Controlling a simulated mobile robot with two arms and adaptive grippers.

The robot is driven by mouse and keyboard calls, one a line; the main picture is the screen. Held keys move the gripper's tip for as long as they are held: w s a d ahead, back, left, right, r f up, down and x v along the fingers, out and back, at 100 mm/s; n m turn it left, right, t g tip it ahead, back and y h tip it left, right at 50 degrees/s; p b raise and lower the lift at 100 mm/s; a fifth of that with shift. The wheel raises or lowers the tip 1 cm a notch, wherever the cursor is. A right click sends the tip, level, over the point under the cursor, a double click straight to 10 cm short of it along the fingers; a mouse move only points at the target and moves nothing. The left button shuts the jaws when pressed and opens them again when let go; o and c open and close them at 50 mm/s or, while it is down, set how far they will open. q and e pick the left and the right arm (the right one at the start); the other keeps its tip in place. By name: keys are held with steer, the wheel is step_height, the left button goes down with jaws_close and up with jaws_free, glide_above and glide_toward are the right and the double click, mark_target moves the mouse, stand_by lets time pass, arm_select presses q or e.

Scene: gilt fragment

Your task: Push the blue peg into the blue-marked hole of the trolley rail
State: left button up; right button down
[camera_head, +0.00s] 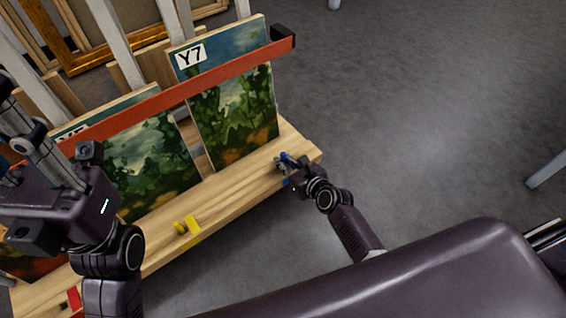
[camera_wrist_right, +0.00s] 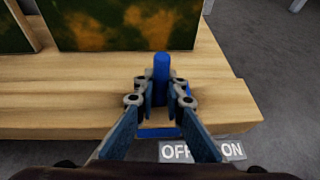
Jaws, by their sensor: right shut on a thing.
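The blue peg (camera_wrist_right: 161,68) stands upright between the fingertips of my right gripper (camera_wrist_right: 160,92), which is shut on it. The peg also shows as a small blue spot in the head view (camera_head: 283,157), near the right end of the wooden trolley rail (camera_head: 235,185). A blue marking (camera_wrist_right: 158,133) lies on the rail's front edge just below the fingers. The fingers hide the peg's lower end and the hole, so I cannot tell how deep it sits. My left gripper (camera_head: 28,150) is raised at the left, and its jaw opening is unclear.
A yellow piece (camera_head: 187,225) and a red one (camera_head: 74,298) sit along the rail. An OFF/ON label (camera_wrist_right: 203,151) shows below the rail edge. Grey floor (camera_head: 430,100) is open at right.

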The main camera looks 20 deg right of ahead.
steer(key=shift+f, duration=0.2)
steer(key=c, duration=2)
jaws_free()
steer(key=shift+r, duration=0.1)
